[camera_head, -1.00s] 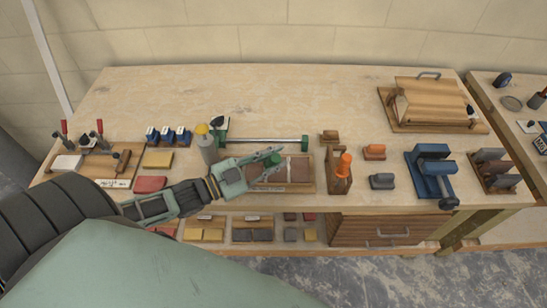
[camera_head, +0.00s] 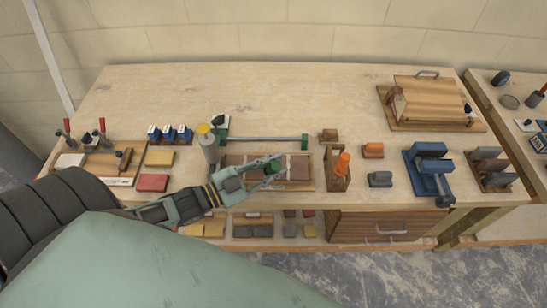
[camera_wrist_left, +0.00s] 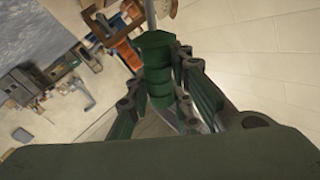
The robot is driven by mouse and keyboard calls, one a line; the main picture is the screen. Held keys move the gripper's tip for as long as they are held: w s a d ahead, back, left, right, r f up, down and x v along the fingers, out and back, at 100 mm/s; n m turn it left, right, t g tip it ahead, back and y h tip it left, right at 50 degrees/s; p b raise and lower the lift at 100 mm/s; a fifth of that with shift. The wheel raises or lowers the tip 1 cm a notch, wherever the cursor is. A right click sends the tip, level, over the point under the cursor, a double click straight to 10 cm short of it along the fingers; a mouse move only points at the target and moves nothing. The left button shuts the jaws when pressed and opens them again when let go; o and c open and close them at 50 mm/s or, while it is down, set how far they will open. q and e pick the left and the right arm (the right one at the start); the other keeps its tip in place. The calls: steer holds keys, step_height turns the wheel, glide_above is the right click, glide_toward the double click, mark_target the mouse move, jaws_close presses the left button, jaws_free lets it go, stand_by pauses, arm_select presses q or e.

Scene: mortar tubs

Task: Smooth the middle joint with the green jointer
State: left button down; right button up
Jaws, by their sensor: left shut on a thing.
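My left gripper (camera_head: 271,171) is over the wooden tray of brown bricks (camera_head: 298,169) near the front edge of the bench. It is shut on the green jointer, whose green handle (camera_head: 272,167) shows between the fingers. In the left wrist view the green handle (camera_wrist_left: 157,68) stands between the fingers, with a thin metal part beyond it. The gripper and arm cover part of the tray, so I cannot tell whether the jointer touches the middle joint. My right gripper is in neither view.
A grey bottle with a yellow cap (camera_head: 207,143) stands close left of the tray. A green-ended bar (camera_head: 265,141) lies behind it. A wooden holder with an orange-handled tool (camera_head: 339,172) stands to the right, then a blue vise (camera_head: 429,169).

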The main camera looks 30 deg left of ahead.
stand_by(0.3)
arm_select(q)
steer(key=shift+s, duration=0.15)
steer(key=shift+s+d+p, duration=0.4)
steer(key=shift+s, duration=0.1)
steer(key=shift+w+a, duration=0.1)
steer(key=shift+w+a, duration=0.3)
steer(key=shift+w, duration=0.2)
steer(key=shift+w+a, duration=0.1)
steer(key=shift+w+a, duration=0.3)
steer(key=shift+w, duration=0.3)
